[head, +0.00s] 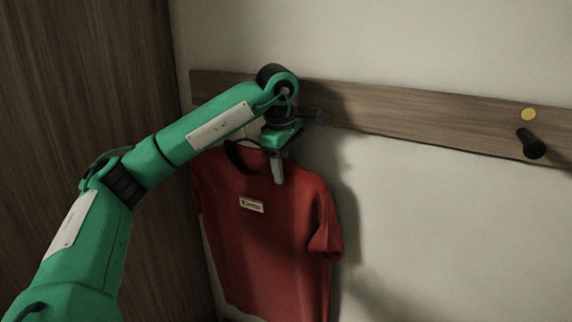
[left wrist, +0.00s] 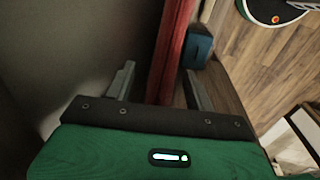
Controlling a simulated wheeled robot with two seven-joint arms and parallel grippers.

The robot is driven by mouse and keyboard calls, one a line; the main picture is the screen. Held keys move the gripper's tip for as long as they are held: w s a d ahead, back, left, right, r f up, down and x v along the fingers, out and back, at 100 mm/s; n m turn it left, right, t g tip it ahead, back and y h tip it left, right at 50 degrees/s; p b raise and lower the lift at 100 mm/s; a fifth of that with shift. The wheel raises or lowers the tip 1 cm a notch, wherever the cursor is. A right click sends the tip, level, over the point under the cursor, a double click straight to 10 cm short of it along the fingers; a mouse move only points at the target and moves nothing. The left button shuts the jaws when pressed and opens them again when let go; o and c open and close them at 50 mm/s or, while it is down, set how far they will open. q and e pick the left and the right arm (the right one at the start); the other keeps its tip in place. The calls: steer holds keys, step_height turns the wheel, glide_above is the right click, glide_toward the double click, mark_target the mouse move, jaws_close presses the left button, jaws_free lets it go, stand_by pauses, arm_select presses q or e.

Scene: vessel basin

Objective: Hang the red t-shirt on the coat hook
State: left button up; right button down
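The red t-shirt (head: 265,235) hangs upright below the wooden rail in the head view, with a small label on its chest. In the left wrist view the shirt (left wrist: 172,45) shows edge-on as a red strip. My left gripper (head: 277,168) is at the shirt's collar. In the left wrist view its fingers (left wrist: 158,85) stand apart, with the shirt between them and a clear gap on the left side. The arm hides the shirt's top, so I cannot tell what bears it.
The wooden rail (head: 420,118) runs along the pale wall. A dark part (head: 312,114) juts from it beside my gripper. A dark wood panel (head: 80,70) closes off the left side. A blue box (left wrist: 198,46) shows low down near the wooden floor (left wrist: 245,60).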

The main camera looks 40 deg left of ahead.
arm_select(q)
steer(key=shift+r, duration=0.2)
steer(key=r, duration=0.1)
steer(key=r+b, duration=0.1)
steer(key=r, duration=0.1)
steer(key=s+r, duration=0.1)
steer(key=r, duration=0.1)
steer(key=shift+d+r, duration=0.1)
step_height(320, 180, up, 8)
steer(key=s, duration=0.1)
steer(key=shift+s+p, duration=0.25)
steer(key=shift+p, duration=0.1)
